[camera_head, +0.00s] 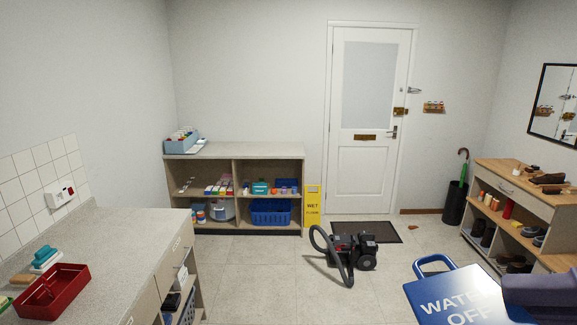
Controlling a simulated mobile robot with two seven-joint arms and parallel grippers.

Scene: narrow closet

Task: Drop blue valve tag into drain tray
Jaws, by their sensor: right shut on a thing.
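The blue valve tag (455,292), with white "WATER OFF" lettering and a blue loop at its top, is large and close at the bottom right. My right gripper (520,288) is shut on its right side; the tag's lower part is cut off by the frame. A red open tray (75,277) with a raised piece inside lies on the left counter, far to the left of the tag. It is the only tray near me that could be the drain tray; no label shows. My left gripper is not in view.
A black vacuum (352,250) with a hose stands mid-floor. A yellow wet-floor sign (313,206) stands by the back shelf (235,151). A shoe bench (520,190) is at right.

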